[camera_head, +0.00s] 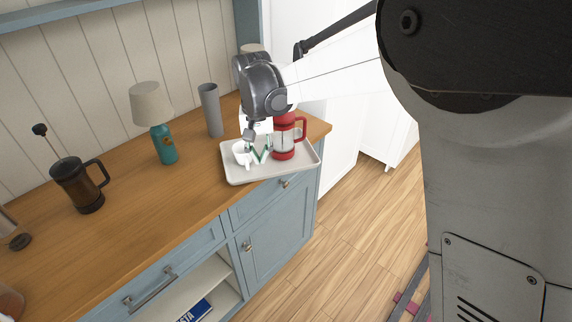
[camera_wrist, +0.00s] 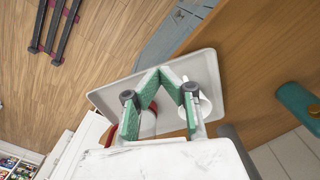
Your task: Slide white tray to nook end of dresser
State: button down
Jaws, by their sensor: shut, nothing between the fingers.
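The white tray (camera_head: 236,178) lies on the wooden top at the right end of the dresser. In the wrist view the tray (camera_wrist: 108,96) reaches past the wood's edge, over the floor. A red French press (camera_head: 284,140) and a small white cup (camera_head: 241,158) stand on the tray; the cup also shows in the wrist view (camera_wrist: 206,107). My gripper (camera_head: 260,157) points down over the tray, between cup and press. Its green-padded fingers (camera_wrist: 163,80) are shut and empty. I cannot tell whether they touch the tray. My gripper hides much of the press in the wrist view.
A grey vase (camera_head: 210,110) stands just left of the tray, near the wall. A teal lamp (camera_head: 163,145) and a dark French press (camera_head: 78,185) stand farther left. The dresser top (camera_head: 145,205) is clear along its front. Wood floor (camera_head: 345,245) lies to the right.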

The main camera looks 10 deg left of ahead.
aim_at(267, 178)
jog(key=shift+n, duration=0.7)
jog(key=shift+w+d+f+p, duration=0.2)
jog(key=shift+w+f, duration=0.1)
jog(key=shift+f, duration=1.4)
jog(key=shift+w+d+f+p, duration=0.15)
jog(key=shift+w+f, duration=0.2)
jog(key=shift+f, duration=1.35)
jog(key=shift+w+d+f+p, duration=0.2)
jog(key=shift+w+f, duration=0.1)
jog(key=shift+f, duration=1.4)
jog(key=w+a+b, duration=0.1)
jog(key=w, duration=0.2)
jog(key=w+a+b, duration=0.1)
jog(key=w, duration=0.2)
jog(key=w+a+b, duration=0.1)
jog(key=w+a, duration=0.1)
jog(key=w, duration=0.1)
